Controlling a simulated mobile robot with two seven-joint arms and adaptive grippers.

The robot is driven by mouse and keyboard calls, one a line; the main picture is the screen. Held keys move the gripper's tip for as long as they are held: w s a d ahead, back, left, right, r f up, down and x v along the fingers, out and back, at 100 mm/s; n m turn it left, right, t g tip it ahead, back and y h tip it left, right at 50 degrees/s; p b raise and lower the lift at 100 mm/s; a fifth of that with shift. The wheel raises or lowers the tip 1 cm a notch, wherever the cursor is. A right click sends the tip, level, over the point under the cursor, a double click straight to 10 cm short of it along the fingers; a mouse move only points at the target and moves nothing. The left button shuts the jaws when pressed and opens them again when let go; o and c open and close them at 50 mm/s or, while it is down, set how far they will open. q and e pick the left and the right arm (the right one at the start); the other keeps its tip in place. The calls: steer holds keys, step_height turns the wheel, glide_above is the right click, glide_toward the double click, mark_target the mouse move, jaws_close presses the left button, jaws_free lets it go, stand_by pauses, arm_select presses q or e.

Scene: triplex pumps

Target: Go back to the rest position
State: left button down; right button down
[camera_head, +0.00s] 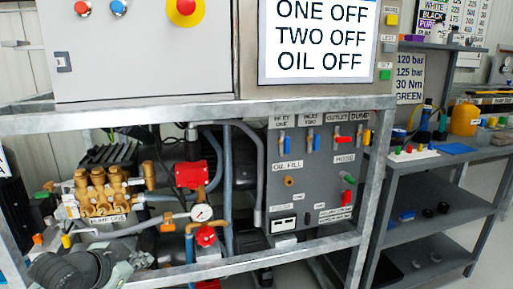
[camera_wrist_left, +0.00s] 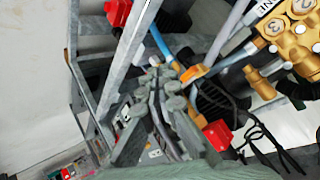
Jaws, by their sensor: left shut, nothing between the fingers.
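My left gripper (camera_head: 140,260) is at the bottom left of the head view, in front of the lower frame of the pump stand. In the left wrist view its grey fingers (camera_wrist_left: 162,78) are together with nothing between them. Brass pump one (camera_head: 100,195) sits behind and above the gripper in the head view. It also shows at the top right of the left wrist view (camera_wrist_left: 298,45). My right gripper is not in view.
The galvanized stand frame (camera_head: 200,120) has a front rail (camera_head: 250,246) close to the gripper. A pressure gauge (camera_head: 202,212), red valves and hoses are behind it. The valve panel (camera_head: 320,180) is at centre right. A shelf bench (camera_head: 430,225) stands at right.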

arm_select(q)
steer(key=s+f+n+g+y, duration=0.3)
steer(key=s+f+n+g, duration=0.3)
steer(key=s+f, duration=2)
steer(key=shift+a+f+n+g, duration=0.35)
steer(key=shift+f+g, duration=0.25)
steer(key=shift+f, duration=0.35)
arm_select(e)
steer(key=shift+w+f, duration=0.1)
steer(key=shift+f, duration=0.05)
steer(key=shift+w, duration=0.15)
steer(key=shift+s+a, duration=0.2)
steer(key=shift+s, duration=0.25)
